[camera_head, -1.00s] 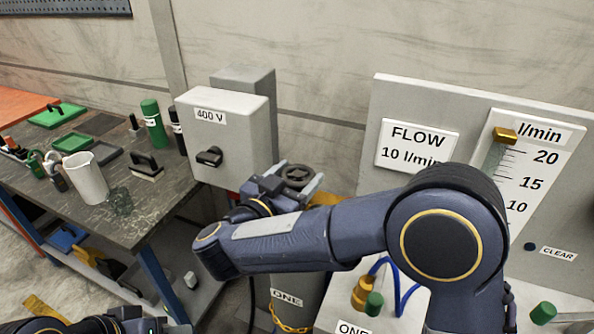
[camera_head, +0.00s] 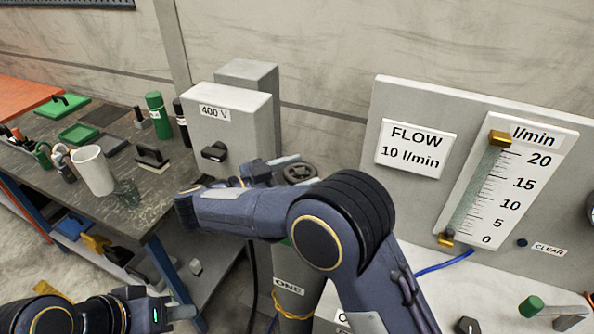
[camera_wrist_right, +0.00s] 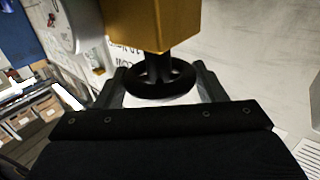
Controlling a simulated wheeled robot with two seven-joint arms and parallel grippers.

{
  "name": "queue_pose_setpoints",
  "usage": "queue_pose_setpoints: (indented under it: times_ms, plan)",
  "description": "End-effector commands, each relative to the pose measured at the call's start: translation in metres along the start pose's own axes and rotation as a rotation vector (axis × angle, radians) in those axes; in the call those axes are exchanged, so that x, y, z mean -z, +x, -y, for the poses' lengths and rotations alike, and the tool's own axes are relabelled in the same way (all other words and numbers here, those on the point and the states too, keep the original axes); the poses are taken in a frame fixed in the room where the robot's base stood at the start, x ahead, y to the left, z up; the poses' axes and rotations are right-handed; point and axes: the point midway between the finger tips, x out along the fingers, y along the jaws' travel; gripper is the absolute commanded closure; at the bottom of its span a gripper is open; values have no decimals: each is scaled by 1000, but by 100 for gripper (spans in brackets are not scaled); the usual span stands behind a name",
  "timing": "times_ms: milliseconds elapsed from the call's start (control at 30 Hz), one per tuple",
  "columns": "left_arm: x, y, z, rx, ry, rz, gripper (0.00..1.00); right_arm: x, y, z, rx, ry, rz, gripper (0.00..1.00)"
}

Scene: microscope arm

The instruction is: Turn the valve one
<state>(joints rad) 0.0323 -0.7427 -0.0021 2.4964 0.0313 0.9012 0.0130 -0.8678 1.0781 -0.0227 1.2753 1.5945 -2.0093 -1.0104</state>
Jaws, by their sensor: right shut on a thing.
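Valve one's dark round handwheel (camera_head: 301,172) sits on top of the grey cylinder labelled ONE (camera_head: 288,287). In the right wrist view the black wheel (camera_wrist_right: 160,82) stands in front of a brass block (camera_wrist_right: 150,22). My right gripper (camera_head: 293,171) is shut on the wheel, one finger on each side of its rim. My right forearm hides the cylinder's neck. My left gripper (camera_head: 182,312) is low at the left, away from the valve; its finger opening is not clear.
A grey 400 V box (camera_head: 228,125) stands close behind my right wrist. A flow panel (camera_head: 400,95) with an l/min gauge (camera_head: 503,185) is at the right. A workbench (camera_head: 150,207) with a white jug (camera_head: 93,170) and tools is at the left.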

Motion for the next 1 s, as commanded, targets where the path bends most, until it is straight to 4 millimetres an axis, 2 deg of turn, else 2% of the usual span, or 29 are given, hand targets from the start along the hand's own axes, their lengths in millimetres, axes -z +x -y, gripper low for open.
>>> queue_pose_setpoints:
  times_ms: [333, 367, 500, 800, 1000]
  plan:
    - [0, 0, 0, 0, 0, 0, 64, 0, 1, 0, -5, 1, 0, 59]
    - [0, 0, 0, 0, 0, 0, 64, 0, 1, 0, -5, 1, 0, 32]
    - [0, 0, 0, 0, 0, 0, 64, 0, 1, 0, -4, 1, 0, 14]
    - [0, 0, 0, 0, 0, 0, 64, 0, -2, 0, -2, 1, 0, 14]
    - [-2, 5, 2, 0, 0, 0, 64, -1, -28, 0, 2, 4, -2, 14]
